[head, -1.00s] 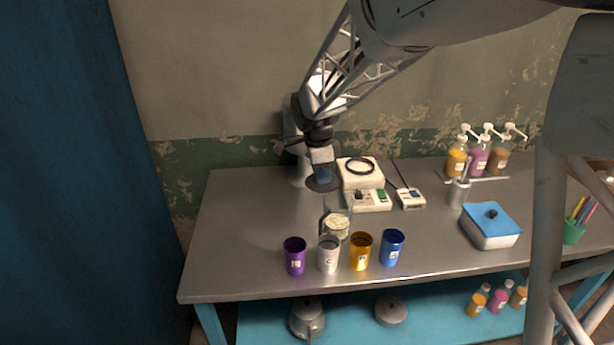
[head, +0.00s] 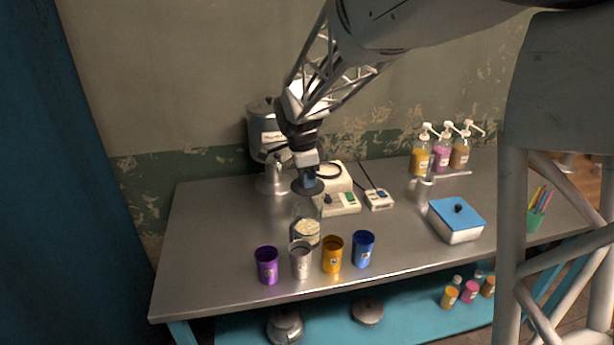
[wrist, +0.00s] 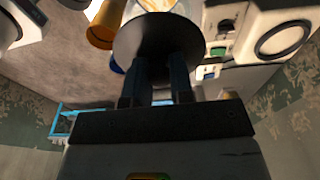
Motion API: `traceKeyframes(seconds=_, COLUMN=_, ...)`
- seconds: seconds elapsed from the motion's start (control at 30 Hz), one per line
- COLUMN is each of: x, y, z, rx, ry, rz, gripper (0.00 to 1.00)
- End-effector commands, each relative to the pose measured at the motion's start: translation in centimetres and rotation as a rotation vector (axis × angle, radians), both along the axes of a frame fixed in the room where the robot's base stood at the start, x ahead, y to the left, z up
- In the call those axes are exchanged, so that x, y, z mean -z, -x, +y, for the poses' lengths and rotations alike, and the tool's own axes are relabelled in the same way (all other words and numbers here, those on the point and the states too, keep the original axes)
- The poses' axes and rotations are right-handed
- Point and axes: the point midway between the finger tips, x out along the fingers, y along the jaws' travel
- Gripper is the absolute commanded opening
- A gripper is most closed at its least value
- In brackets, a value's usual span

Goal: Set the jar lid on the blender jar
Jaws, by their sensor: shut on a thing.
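The jar lid (head: 308,188) is a dark round disc, held by my gripper (head: 308,177), which is shut on it. In the wrist view the lid (wrist: 157,42) sits at the fingertips of my gripper (wrist: 158,72). The blender jar (head: 305,229) is a clear vessel with pale contents, standing on the table behind the cups. The lid is above the jar and apart from it in the head view; the exact gap is hard to judge. In the wrist view the lid hides most of the jar, with pale contents (wrist: 207,15) showing beyond its edge.
Purple (head: 267,265), silver (head: 301,259), orange (head: 333,254) and blue (head: 363,249) cups stand in front of the jar. A white appliance base (head: 340,204) stands behind it, with a small device (head: 379,199) beside. A blue-lidded box (head: 457,220) is at right. The left tabletop is clear.

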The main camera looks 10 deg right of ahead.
Motion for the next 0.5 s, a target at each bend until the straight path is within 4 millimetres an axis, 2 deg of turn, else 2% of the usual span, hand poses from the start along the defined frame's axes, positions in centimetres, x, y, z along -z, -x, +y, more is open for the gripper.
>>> traceKeyframes(seconds=0.5, x=3.0, y=0.0, z=0.0, rx=-0.001, ry=0.0, rz=0.001, gripper=0.0)
